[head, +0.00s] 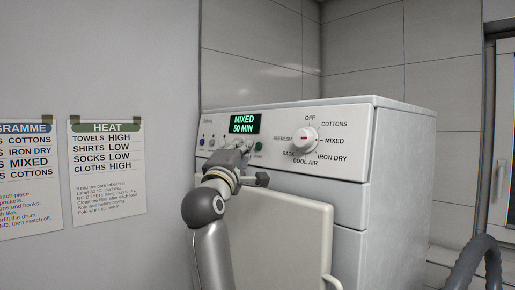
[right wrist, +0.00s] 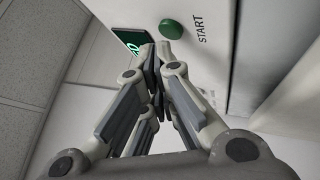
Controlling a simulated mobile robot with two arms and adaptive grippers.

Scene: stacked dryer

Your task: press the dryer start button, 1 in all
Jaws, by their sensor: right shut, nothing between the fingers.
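The dryer (head: 350,190) is white, with a control panel along its top front. Its display (head: 245,123) reads "MIXED 50 MIN". The green start button (head: 258,146) sits below the display's right end; the right wrist view shows it large (right wrist: 171,29), beside the word "START". My right gripper (head: 246,148) is in front of the panel, just left of the button. In the right wrist view its fingertips (right wrist: 158,50) are together and empty, close beside the button. I cannot tell whether they touch the panel. My left gripper is not in view.
A programme dial (head: 304,139) with printed settings is on the panel's right. The dryer door (head: 290,225) is below. Two notices, one headed HEAT (head: 107,165), hang on the left wall. A grey hose (head: 478,262) is at lower right.

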